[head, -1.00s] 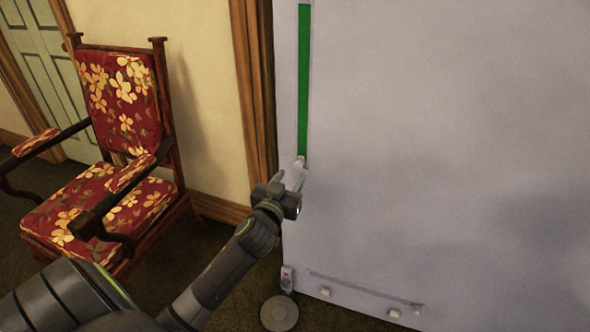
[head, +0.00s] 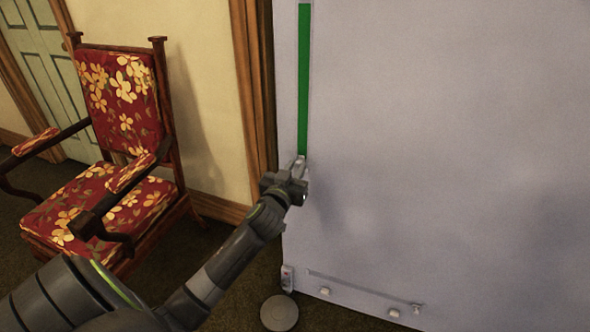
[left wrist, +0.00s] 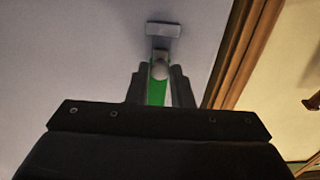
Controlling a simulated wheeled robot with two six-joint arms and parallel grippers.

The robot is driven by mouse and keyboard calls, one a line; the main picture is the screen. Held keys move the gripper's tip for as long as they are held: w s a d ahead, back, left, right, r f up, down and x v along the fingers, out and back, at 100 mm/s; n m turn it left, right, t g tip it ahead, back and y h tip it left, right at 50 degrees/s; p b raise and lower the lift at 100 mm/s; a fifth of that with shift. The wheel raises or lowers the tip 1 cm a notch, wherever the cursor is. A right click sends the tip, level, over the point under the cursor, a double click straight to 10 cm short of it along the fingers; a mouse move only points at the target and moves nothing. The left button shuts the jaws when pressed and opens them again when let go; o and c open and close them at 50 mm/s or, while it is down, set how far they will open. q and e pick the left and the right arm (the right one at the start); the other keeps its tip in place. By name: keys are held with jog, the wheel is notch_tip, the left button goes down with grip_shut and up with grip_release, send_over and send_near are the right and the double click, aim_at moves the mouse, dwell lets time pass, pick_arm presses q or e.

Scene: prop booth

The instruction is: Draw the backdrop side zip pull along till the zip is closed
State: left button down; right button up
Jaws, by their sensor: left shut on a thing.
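The pale backdrop panel (head: 440,120) fills the right of the head view. A narrow upright zip track runs near its left edge, with a green strip (head: 304,80) showing from the top down to the zip pull (head: 302,158). Below the pull no green shows. My left gripper (head: 301,163) is at the pull, shut on it, and hides part of it. In the left wrist view the pull's round pale knob (left wrist: 160,70) sits between the dark fingers, with a small grey block (left wrist: 163,30) beyond it and green behind. My right gripper is not in view.
A wooden door frame (head: 252,100) is just left of the panel. A grey disc (head: 279,313) lies on the floor by the panel's lower corner. A thin bar (head: 365,291) runs low on the panel.

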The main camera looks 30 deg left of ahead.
pick_arm(q)
jog(key=shift+r+p, duration=0.4)
jog(key=shift+r, duration=0.05)
notch_tip(320, 180, up, 9)
jog(key=p, duration=0.7)
jog(key=shift+f, duration=0.15)
notch_tip(320, 180, up, 29)
jog(key=p, duration=2.3)
jog(key=shift+p, duration=0.3)
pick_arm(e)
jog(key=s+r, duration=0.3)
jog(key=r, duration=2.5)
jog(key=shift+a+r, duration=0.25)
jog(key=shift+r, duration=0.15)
pick_arm(q)
jog(key=shift+f, duration=0.1)
jog(key=c, duration=1.3)
grip_release()
